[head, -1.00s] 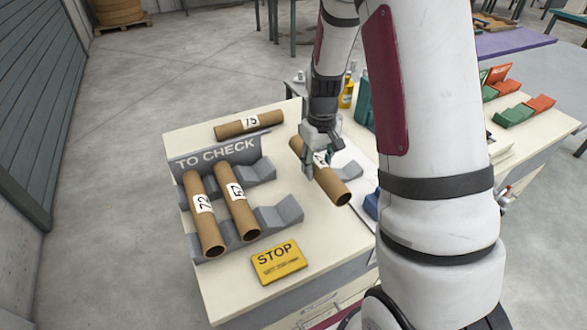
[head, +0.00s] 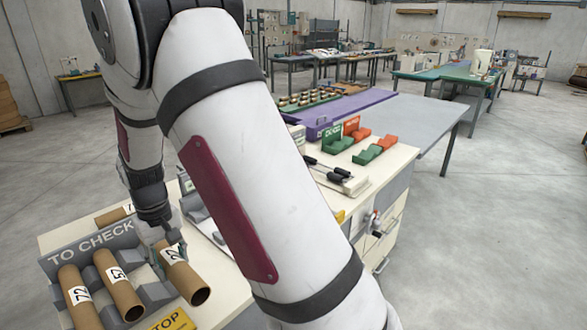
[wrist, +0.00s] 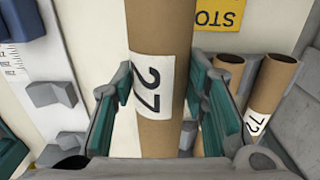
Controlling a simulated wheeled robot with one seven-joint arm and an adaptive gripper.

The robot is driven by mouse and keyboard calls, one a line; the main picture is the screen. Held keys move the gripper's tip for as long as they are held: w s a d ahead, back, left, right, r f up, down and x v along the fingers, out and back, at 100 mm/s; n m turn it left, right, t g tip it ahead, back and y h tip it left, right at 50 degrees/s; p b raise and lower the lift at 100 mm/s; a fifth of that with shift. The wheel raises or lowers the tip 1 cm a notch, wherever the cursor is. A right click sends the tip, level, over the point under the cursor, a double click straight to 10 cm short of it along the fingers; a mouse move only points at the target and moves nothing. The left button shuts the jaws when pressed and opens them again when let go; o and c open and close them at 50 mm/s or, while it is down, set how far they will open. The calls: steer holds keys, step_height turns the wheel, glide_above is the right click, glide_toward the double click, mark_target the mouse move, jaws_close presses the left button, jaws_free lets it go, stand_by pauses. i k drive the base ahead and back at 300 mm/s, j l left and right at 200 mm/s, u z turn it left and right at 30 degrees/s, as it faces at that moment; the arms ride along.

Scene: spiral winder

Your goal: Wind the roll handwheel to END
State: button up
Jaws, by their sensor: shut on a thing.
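My gripper (head: 158,240) is shut around the middle of a brown cardboard tube (head: 190,283) labelled 27. In the wrist view the tube (wrist: 160,120) stands between the two green fingers (wrist: 160,85), which touch its sides at the label. In the head view it is beside tubes 57 (head: 119,285) and 72 (head: 80,300) of the grey TO CHECK rack (head: 88,243). I cannot tell whether it touches the rack. No handwheel can be made out for certain; a small red and metal fitting (head: 374,222) is on the bench's side.
A yellow STOP plate (head: 172,320) lies in front of the rack. Another tube (head: 112,216) lies behind it. To the right are green and red holders (head: 340,139), black-handled tools (head: 330,172) and a purple surface (head: 345,110). The floor at right is clear.

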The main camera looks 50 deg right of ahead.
mark_target(373, 223)
steer(key=l, duration=2)
steer(key=i+l, duration=0.1)
steer(key=l, duration=0.75)
steer(key=i+l, duration=0.15)
steer(key=l, duration=0.3)
steer(key=i+l, duration=0.1)
steer(key=l, duration=0.35)
steer(key=i, duration=0.2)
